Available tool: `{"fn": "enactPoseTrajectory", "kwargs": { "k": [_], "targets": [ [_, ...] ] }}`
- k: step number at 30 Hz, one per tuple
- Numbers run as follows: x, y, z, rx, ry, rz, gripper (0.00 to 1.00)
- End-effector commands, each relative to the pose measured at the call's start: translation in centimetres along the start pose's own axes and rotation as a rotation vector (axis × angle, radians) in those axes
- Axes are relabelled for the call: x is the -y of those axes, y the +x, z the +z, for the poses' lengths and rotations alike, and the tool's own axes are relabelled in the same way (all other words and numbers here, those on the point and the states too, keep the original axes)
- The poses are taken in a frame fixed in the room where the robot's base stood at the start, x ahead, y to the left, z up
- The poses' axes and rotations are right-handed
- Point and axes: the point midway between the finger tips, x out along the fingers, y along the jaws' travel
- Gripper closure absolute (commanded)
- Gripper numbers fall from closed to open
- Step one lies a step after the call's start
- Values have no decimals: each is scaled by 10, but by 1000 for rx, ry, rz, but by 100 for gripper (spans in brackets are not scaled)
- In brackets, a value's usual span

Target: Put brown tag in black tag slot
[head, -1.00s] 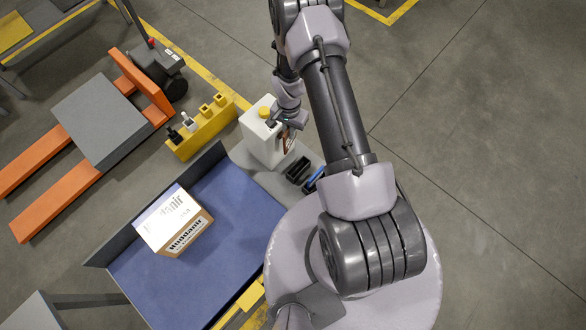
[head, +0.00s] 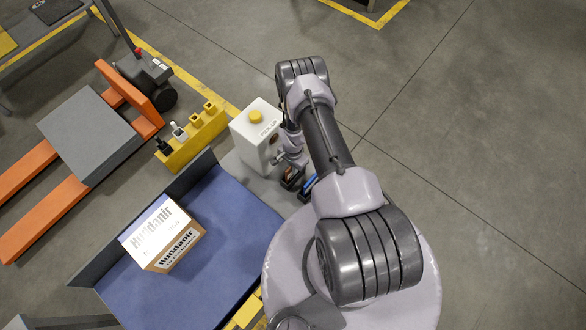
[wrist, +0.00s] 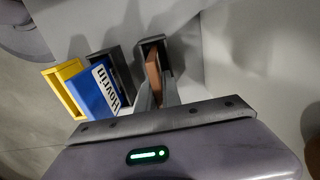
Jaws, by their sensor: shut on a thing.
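My gripper (wrist: 160,92) is shut on the brown tag (wrist: 153,68) in the wrist view. The tag's far end is at the mouth of a black tag slot (wrist: 153,41), apparently partly inside it; the fingers hide its near end, so the depth is unclear. Another dark slot (wrist: 122,66) stands just left of it and looks empty. In the head view my gripper (head: 289,169) is low beside the white box, over the black slot (head: 291,184), with only a little brown showing there.
The white box (head: 254,145) with a yellow button (head: 256,117) stands close by. A carton (head: 163,233) rests on the blue-topped table (head: 235,226).

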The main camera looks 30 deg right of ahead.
Motion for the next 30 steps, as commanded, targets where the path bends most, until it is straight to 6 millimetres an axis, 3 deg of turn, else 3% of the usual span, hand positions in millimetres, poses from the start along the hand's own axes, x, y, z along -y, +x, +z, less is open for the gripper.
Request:
{"fn": "enactPoseTrajectory", "kwargs": {
  "k": [5, 6, 9, 19, 22, 30],
  "targets": [
    [0, 3, 0, 0, 0, 0, 100],
    [0, 4, 0, 0, 0, 1, 89],
    [0, 2, 0, 0, 0, 1, 70],
    [0, -1, 0, 1, 0, 1, 70],
    [0, -20, 0, 0, 0, 0, 70],
    [0, -96, 0, 0, 0, 0, 70]
  ]
}}
